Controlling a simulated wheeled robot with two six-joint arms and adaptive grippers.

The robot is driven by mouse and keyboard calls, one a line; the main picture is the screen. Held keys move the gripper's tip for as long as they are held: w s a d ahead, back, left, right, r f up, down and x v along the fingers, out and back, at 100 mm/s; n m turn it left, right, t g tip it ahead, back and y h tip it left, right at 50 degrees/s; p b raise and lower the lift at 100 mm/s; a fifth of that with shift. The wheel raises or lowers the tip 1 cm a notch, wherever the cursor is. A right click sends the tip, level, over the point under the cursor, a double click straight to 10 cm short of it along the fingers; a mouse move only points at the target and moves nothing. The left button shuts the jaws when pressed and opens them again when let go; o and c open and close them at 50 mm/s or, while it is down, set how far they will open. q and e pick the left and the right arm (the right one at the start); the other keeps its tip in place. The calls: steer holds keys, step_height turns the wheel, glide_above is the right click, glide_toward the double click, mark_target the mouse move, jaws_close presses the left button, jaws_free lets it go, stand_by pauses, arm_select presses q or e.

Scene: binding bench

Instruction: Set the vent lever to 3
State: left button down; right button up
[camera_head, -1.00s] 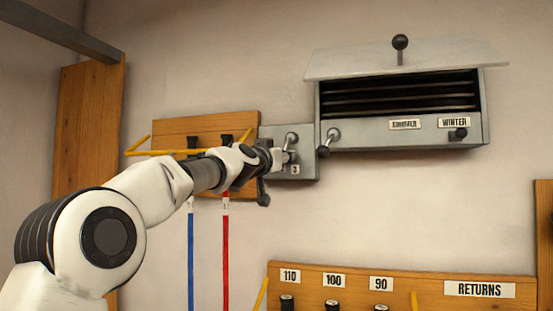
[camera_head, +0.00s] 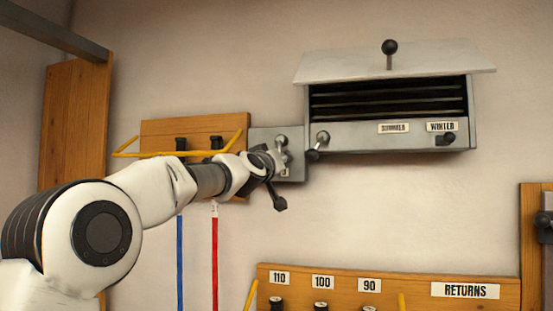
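A grey vent box (camera_head: 350,141) with dark slats hangs on the wall at upper right. A lever with a dark ball knob (camera_head: 390,47) stands up from its sloping lid. A second lever (camera_head: 321,139) is at its left front corner. A small grey plate (camera_head: 295,172) sits left of the box and carries a round-ended lever (camera_head: 281,140). My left gripper (camera_head: 278,181) is in front of this plate's lower part, with one dark finger pointing down. I cannot tell whether it touches the lever. Its other finger is not clear. My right gripper is out of view.
The box has SUMMER (camera_head: 393,128) and WINTER (camera_head: 442,126) labels and a dark knob (camera_head: 446,139). A wooden board (camera_head: 218,124) with yellow bars is behind my arm. Below is a RETURNS rack (camera_head: 400,285). The wall between box and rack is clear.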

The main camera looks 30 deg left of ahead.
arm_select(q)
steer(key=shift+r, duration=0.1)
steer(key=c, duration=1.1)
jaws_free()
steer(key=o, duration=0.3)
steer(key=shift+w, duration=0.1)
steer(key=shift+w+d, duration=0.15)
steer(key=shift+s, duration=0.25)
steer(key=v, duration=0.6)
steer(key=shift+s+f, duration=0.35)
steer(key=shift+s+d, duration=0.1)
